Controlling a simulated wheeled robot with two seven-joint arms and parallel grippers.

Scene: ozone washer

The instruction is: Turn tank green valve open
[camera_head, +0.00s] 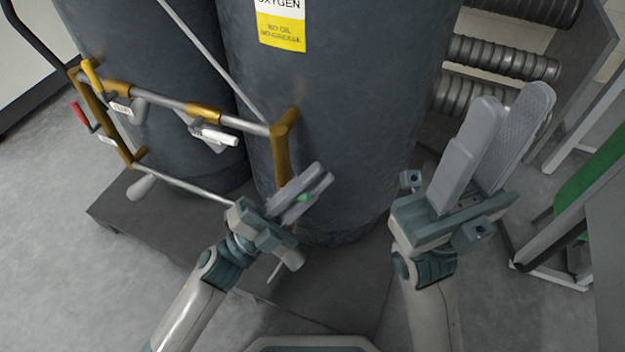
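Two dark grey tanks (335,100) stand side by side. The one on the right bears an oxygen label (281,24). A brass and steel pipe frame (172,101) runs across their front. A small green piece (305,197), which looks like the green valve handle, shows between the fingers of my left gripper (318,177), below the frame's right end. The fingers hide most of it, and I cannot tell whether they press on it or only surround it. My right gripper (513,97) is open and empty, pointing up, right of the tanks and apart from the frame.
Ribbed hoses (503,58) and a metal stand with a green panel (592,172) lie to the right. Grey floor (60,230) is clear at left.

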